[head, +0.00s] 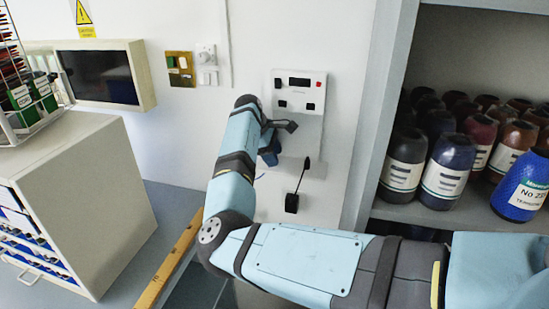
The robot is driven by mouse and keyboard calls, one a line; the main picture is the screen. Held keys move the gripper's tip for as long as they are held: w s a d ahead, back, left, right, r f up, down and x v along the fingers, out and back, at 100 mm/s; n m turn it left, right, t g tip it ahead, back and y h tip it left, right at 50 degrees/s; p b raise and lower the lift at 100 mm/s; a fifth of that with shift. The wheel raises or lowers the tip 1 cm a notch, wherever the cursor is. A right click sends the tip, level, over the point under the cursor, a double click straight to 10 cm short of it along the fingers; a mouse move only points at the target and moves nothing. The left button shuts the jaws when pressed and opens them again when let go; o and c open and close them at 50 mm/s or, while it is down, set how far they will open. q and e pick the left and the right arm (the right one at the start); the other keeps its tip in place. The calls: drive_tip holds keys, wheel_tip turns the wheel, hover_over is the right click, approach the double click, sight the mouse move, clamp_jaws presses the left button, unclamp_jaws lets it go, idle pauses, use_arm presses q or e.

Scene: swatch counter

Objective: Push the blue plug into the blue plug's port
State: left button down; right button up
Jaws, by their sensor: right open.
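A white panel (313,93) on the wall carries a dark display and small dark openings (311,106); which one is the blue plug's port I cannot tell. A small dark blue piece (268,157), probably the blue plug, shows just right of my right forearm, partly hidden by it. My left gripper is not in view.
A black plug (292,203) hangs on a dark cable below the panel. A shelf at right holds several bottles (442,168). A white drawer cabinet (90,190) stands at left, with a wooden strip (168,265) beside it. My right arm crosses the lower middle.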

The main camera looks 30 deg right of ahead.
idle(0.3)
clamp_jaws()
drive_tip(key=shift+r+b, duration=0.4)
drive_tip(key=shift+r, duration=0.15)
drive_tip(key=w+a+b, duration=0.2)
drive_tip(key=w+a, duration=0.2)
drive_tip(key=a, duration=0.4)
drive_tip(key=w+a+b, duration=0.1)
drive_tip(key=w+a, duration=0.3)
drive_tip(key=a, duration=0.4)
drive_tip(key=shift+r+b, duration=0.15)
drive_tip(key=shift+b, duration=0.25)
drive_tip(key=shift+w, duration=0.1)
